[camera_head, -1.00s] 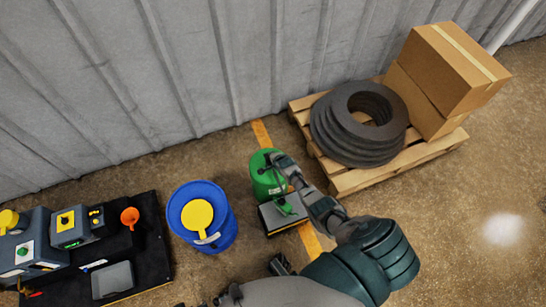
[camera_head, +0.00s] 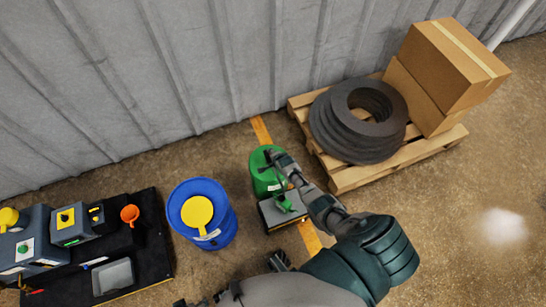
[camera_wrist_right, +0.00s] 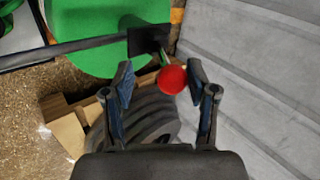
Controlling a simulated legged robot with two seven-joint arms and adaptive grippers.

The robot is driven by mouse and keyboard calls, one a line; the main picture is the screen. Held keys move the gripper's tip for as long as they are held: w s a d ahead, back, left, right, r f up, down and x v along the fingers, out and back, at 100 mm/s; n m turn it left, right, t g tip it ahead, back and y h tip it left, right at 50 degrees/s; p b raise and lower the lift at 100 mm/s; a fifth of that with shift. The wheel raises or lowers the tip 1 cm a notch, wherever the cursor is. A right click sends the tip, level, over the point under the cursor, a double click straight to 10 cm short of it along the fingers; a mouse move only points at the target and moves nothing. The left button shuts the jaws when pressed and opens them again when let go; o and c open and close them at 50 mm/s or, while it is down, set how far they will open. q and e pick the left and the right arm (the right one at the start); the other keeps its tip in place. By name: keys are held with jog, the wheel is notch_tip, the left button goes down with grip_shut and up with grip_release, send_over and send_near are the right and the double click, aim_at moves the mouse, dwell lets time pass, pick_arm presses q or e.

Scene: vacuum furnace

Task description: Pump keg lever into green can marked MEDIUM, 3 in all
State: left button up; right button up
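The green keg (camera_head: 262,180) stands on the floor near the wall. In the right wrist view its green body (camera_wrist_right: 90,25) fills the upper left, with a black bar and block. A red ball knob (camera_wrist_right: 172,79) is on the lever. My right gripper (camera_wrist_right: 161,76) is open, with the knob showing between its fingertips; contact is not clear. In the head view the right gripper (camera_head: 271,156) is over the keg. A small green can (camera_head: 284,203) is on a grey platform in front of the keg; its marking is unreadable.
A blue drum (camera_head: 224,232) with a yellow top piece (camera_head: 197,211) stands left of the keg. A black bench (camera_head: 151,258) holds machines and an orange funnel (camera_head: 130,214). A pallet (camera_head: 351,181) with dark rings and boxes stands right. The ribbed wall is close behind.

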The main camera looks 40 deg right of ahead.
pick_arm(q)
jog(key=shift+r, duration=0.1)
pick_arm(e)
jog(key=shift+r, duration=0.15)
jog(key=v, duration=1.1)
jog(key=shift+s, duration=0.3)
jog(key=shift+r, duration=0.1)
pick_arm(q)
jog(key=s+f+p, duration=0.4)
jog(key=f+p, duration=0.2)
jog(key=f, duration=1)
jog(key=shift+a+g, duration=0.2)
jog(key=shift+g, duration=0.1)
pick_arm(e)
jog(key=s+a+f+n+g, duration=0.2)
jog(key=s+a+f+n, duration=0.2)
jog(key=s+n, duration=0.3)
jog(key=s+a+f+n+g+y, duration=0.1)
jog(key=s+a+f+n, duration=0.3)
jog(key=s, duration=1.1)
jog(key=s+a+f+n+g+y, duration=0.1)
jog(key=s+a+f+n+g, duration=0.2)
jog(key=s+a+n, duration=0.5)
jog(key=s+f+n, duration=0.1)
jog(key=s+n, duration=0.1)
jog(key=s, duration=0.1)
jog(key=shift+s+f, duration=0.2)
jog(key=shift+s, duration=0.05)
pick_arm(q)
jog(key=shift+s, duration=0.1)
